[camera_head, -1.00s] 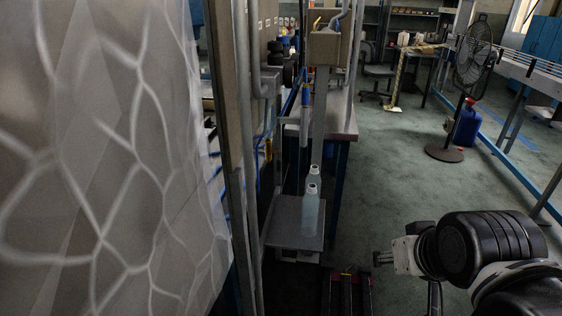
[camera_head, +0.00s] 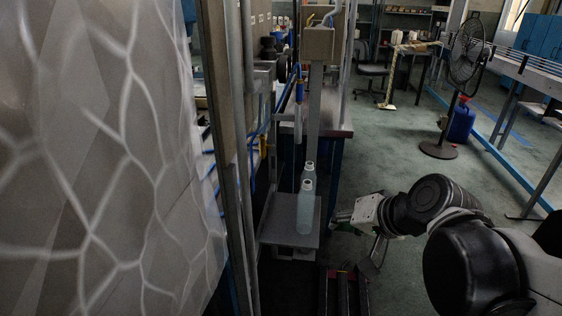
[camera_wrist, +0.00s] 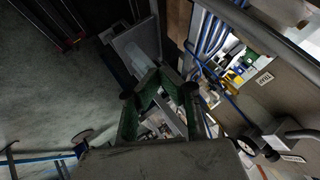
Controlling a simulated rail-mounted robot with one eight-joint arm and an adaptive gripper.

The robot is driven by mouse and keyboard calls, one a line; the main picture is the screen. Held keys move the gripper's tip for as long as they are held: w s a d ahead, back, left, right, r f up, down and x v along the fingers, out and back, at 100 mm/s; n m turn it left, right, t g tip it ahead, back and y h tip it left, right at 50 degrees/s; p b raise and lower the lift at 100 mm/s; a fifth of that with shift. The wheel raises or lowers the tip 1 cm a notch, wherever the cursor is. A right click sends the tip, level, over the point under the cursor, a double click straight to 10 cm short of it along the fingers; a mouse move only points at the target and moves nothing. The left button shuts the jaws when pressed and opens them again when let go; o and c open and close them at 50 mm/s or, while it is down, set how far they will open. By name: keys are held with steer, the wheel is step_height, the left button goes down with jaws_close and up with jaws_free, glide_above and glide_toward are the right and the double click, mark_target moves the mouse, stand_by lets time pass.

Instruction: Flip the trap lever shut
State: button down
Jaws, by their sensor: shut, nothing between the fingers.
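I cannot make out the trap lever for certain in either view. In the head view a grey pipe with a blue fitting (camera_head: 300,92) hangs above two clear bottles (camera_head: 305,207). The bottles stand upright on a small grey shelf (camera_head: 273,231). My gripper (camera_head: 334,218) is just right of the shelf, low down, pointing left, apart from the bottles. In the wrist view my gripper (camera_wrist: 157,80) shows green finger links in front of the shelf (camera_wrist: 127,40). It is shut and empty; the links hide part of the scene behind.
A tan post (camera_head: 211,85) with grey pipes and a large pale patterned panel (camera_head: 100,160) fill the left side. A workbench (camera_head: 330,128) stands behind the shelf. A fan (camera_head: 463,60) and a blue jug (camera_head: 461,122) stand right. The green floor between is open.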

mark_target(273, 156)
steer(key=w+a+m+t+y+b, duration=0.1)
steer(key=w+m+t+y, duration=0.3)
steer(key=w+y, duration=0.4)
steer(key=shift+w+a+f+m+t+b, duration=0.4)
steer(key=shift+w+m, duration=0.5)
steer(key=shift+w, duration=1.7)
steer(key=shift+d, duration=0.1)
steer(key=b+x, duration=0.1)
steer(key=x, duration=1.3)
steer(key=shift+b, duration=0.35)
steer(key=shift+w+d, duration=0.1)
steer(key=shift+d, duration=0.1)
